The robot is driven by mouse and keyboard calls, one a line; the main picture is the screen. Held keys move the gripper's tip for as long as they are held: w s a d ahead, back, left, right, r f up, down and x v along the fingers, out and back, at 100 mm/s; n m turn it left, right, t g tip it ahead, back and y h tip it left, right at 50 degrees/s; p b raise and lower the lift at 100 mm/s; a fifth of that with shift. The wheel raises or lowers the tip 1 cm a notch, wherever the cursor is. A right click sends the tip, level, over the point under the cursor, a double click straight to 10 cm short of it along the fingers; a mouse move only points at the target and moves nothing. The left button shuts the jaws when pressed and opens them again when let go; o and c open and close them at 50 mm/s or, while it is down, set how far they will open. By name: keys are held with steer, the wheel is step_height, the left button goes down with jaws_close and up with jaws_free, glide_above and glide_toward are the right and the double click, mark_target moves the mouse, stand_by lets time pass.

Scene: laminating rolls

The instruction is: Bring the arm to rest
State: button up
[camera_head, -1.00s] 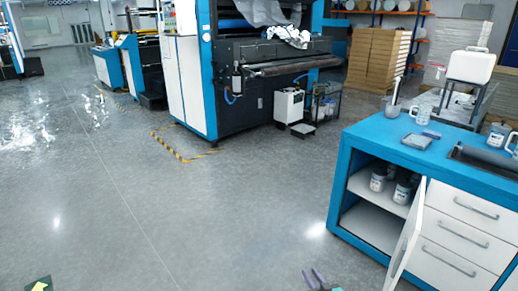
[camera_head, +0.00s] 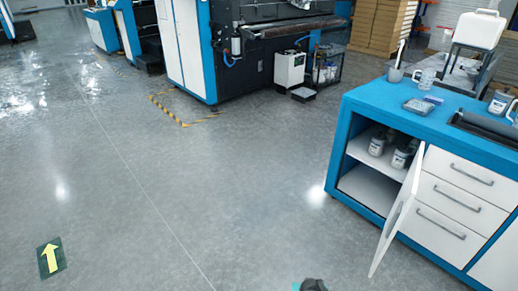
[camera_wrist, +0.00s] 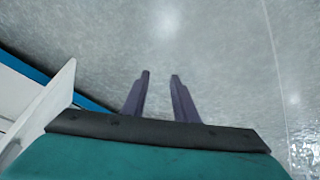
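My gripper (camera_wrist: 160,76) shows in the wrist view with its two dark purple fingers apart and nothing between them. It points over bare grey floor. In the head view only a dark bit of my arm's end shows at the bottom edge; the fingers are hidden there. The open white cabinet door (camera_wrist: 45,100) stands at the left of the wrist view, apart from the fingers.
The blue workbench (camera_head: 375,97) stands at the right, its cabinet door (camera_head: 400,215) swung open, with jars (camera_head: 378,146) on the inner shelf. A large machine (camera_head: 262,55) stands behind. The floor at left and middle is clear, with an arrow sign (camera_head: 51,258).

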steer(key=s+a+r+g, duration=0.1)
steer(key=s+g, duration=0.4)
steer(key=s, duration=0.6)
steer(key=s+a+r+n+g+y, duration=0.1)
steer(key=s+g, duration=0.4)
steer(key=s, duration=0.7)
steer(key=shift+a+y, duration=0.3)
steer(key=shift+a, duration=0.4)
steer(key=shift+s+a, duration=0.1)
